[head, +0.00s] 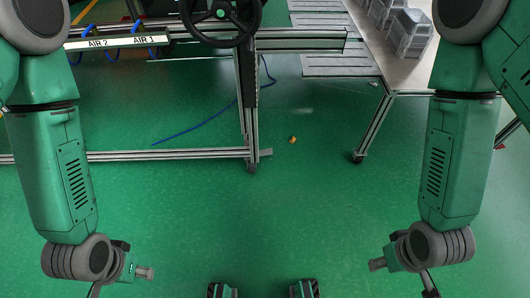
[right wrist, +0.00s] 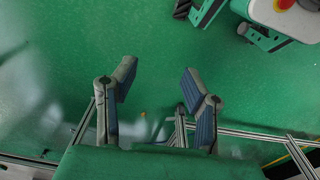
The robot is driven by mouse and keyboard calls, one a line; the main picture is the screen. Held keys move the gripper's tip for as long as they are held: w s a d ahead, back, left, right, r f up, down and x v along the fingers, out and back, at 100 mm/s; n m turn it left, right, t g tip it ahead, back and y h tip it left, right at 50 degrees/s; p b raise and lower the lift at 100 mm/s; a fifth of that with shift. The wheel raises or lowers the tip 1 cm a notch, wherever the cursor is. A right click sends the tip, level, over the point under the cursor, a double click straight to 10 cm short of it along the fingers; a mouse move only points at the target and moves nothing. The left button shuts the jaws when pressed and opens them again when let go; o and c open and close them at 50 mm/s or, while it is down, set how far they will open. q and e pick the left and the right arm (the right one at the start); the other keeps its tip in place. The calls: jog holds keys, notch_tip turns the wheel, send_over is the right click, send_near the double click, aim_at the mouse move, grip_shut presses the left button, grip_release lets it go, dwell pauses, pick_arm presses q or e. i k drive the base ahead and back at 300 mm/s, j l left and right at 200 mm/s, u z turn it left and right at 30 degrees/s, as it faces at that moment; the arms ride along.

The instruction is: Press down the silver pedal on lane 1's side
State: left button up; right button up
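I cannot clearly pick out a silver pedal. A small silver piece (head: 265,152) sticks out at the foot of the frame's leg in the head view; I cannot tell what it is. The AIR 1 label (head: 144,40) is on a white strip at the upper left, beside AIR 2. My left gripper (head: 121,282) is at the bottom left, partly cut off, its fingers seemingly apart. My right gripper (head: 402,276) is at the bottom right. In the right wrist view it (right wrist: 158,82) is open and empty. Both are well short of the frame.
A silver frame (head: 170,154) with a black handwheel (head: 221,15) stands ahead at left. A blue hose (head: 195,128) and small yellow object (head: 293,139) lie on the floor.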

aim_at(263, 152)
jog(key=u, duration=0.7)
jog(key=i+l+u, duration=0.15)
jog(key=l+u, duration=0.3)
jog(key=l, duration=0.25)
jog(key=l+u, duration=0.45)
jog(key=l, duration=1.05)
jog(key=i, duration=0.55)
jog(key=l+u, duration=0.05)
